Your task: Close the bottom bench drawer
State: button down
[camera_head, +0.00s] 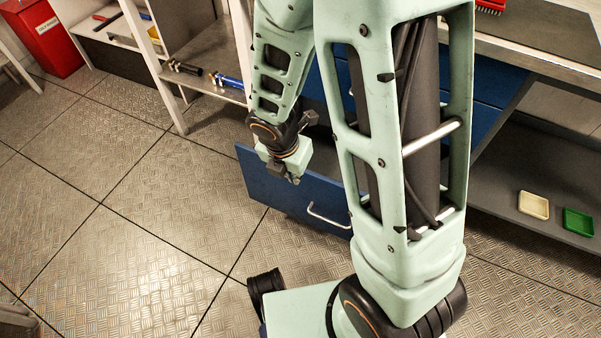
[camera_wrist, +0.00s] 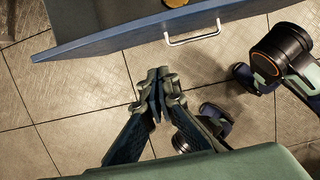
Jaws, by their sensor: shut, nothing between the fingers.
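The bottom bench drawer (camera_head: 270,187) is blue and stands pulled out from the bench, low above the floor. Its silver bar handle (camera_head: 328,216) is on the front face. The right part of the drawer is hidden behind my arm. In the wrist view, the drawer front (camera_wrist: 120,40) crosses the top, with the handle (camera_wrist: 193,37) right of centre and part of the inside showing. My gripper (camera_head: 294,180) is shut and empty, in front of the drawer face and left of the handle. In the wrist view, its fingertips (camera_wrist: 158,88) are apart from the drawer and handle.
A red bin (camera_head: 40,40) is at the far left. A cream tray (camera_head: 534,205) and a green tray (camera_head: 578,222) lie on the lower shelf at right. The plated floor (camera_head: 130,230) at left is clear.

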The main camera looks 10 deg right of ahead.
aim_at(305, 176)
jog(key=shift+w+d+f+b, duration=0.65)
jog(key=shift+w+f, duration=0.2)
jog(key=shift+f, duration=0.55)
jog(key=shift+w+d+f+b, duration=0.55)
jog(key=shift+w+f+b, duration=0.25)
jog(key=shift+f, duration=0.65)
jog(key=shift+w+d+f+b, duration=0.65)
jog(key=shift+w+f, duration=0.25)
jog(key=shift+f, duration=0.5)
